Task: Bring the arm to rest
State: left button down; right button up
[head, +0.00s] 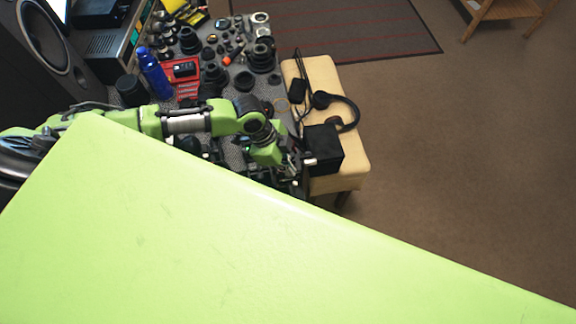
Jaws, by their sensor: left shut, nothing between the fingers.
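My green left arm reaches in from the left over the grey work mat (215,30). Its gripper (306,163) is at the mat's right edge, beside a black box (324,148) on the padded stool. It is small and partly lost against dark things, but the fingers look shut with nothing held. I cannot tell whether it touches the box. My right gripper is not in view. A large green surface of my own body hides the lower part of the picture.
Lens parts (262,56), a blue bottle (154,73) and a red case (187,70) crowd the mat. Headphones (345,106) lie on the cream stool (322,72). A speaker (48,45) stands at left. The brown floor (450,150) at right is clear.

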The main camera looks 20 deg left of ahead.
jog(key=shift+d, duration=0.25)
